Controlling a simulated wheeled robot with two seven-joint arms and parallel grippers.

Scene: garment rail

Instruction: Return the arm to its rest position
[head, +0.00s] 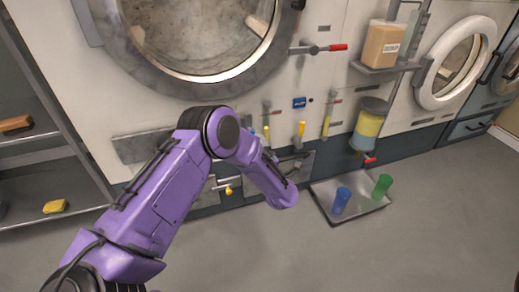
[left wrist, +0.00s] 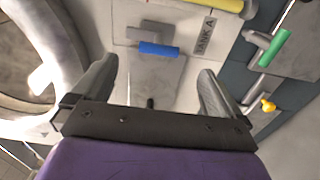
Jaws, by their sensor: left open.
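My left arm (head: 165,190) is purple and comes in from the lower left of the head view. It bends at a dark joint near the middle, and its far part slopes down to the right, in front of the wall panel. In the left wrist view my left gripper (left wrist: 158,80) shows two grey fingers spread wide apart with nothing between them. A blue-handled lever (left wrist: 158,48) on the pale panel shows beyond the fingertips. I cannot make out the fingers clearly in the head view. My right gripper is in neither view.
A large round machine door (head: 200,75) is above my arm. A red-tipped lever (head: 337,47) sticks out beside it. A tray (head: 360,209) with a blue cup (head: 341,199) and a green cup (head: 382,187) lies to the right. Shelves (head: 45,170) stand at left. The floor in front is clear.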

